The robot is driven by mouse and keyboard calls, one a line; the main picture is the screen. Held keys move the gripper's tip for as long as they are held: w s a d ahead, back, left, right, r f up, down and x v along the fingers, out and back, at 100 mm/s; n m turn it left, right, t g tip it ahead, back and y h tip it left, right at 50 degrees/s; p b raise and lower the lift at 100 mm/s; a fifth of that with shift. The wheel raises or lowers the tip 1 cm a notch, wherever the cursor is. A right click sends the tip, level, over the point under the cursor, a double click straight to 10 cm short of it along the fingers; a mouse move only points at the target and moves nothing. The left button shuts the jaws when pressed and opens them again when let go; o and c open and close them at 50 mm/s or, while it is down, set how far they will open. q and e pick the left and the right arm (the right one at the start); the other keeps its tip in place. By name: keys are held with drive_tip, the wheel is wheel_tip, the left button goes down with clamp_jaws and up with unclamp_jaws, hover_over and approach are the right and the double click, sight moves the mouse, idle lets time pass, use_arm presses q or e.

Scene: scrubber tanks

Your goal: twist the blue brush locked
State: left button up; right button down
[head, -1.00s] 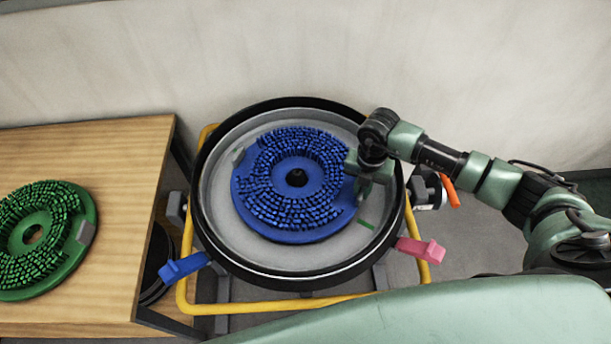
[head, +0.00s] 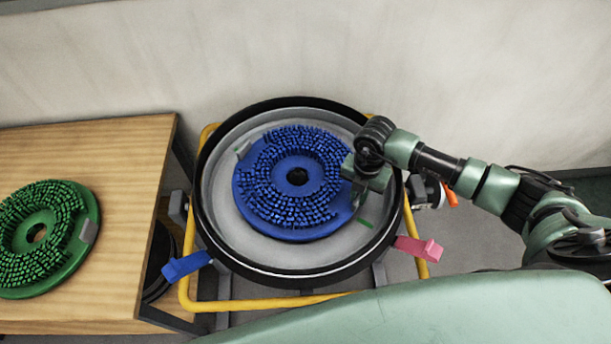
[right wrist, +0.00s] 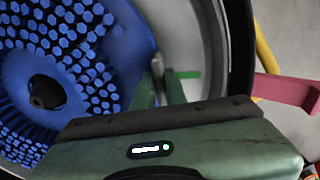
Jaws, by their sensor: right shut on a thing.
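The blue brush (head: 290,232) lies bristles up in the round grey pan of the black-rimmed deck (head: 330,278). A grey tab (head: 242,149) shows at its upper left edge. My right gripper (head: 358,200) is at the brush's right edge. In the right wrist view its green fingers (right wrist: 158,88) are shut on a grey tab (right wrist: 157,66) at the rim of the blue brush (right wrist: 110,75). A green mark (head: 366,223) on the pan lies just below the fingers. My left gripper is not in view.
A blue lever (head: 187,265) and a pink lever (head: 419,248) stick out from the deck's front. A yellow tube frame (head: 260,305) surrounds it. A green brush (head: 75,250) lies on the wooden table (head: 110,160) at left.

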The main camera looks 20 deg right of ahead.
drive_tip(key=shift+s+a+m+p, duration=0.3)
drive_tip(key=shift+s+a+m, duration=0.1)
drive_tip(key=shift+s, duration=0.05)
drive_tip(key=c, duration=1.4)
unclamp_jaws()
drive_tip(key=shift+o, duration=0.2)
drive_tip(key=shift+s+f, duration=0.2)
drive_tip(key=shift+w+r, duration=0.15)
drive_tip(key=shift+r, duration=0.3)
wheel_tip(320, 180, up, 7)
drive_tip(key=shift+r+b, duration=0.1)
drive_tip(key=shift+b, duration=0.9)
drive_tip(key=shift+a, duration=0.1)
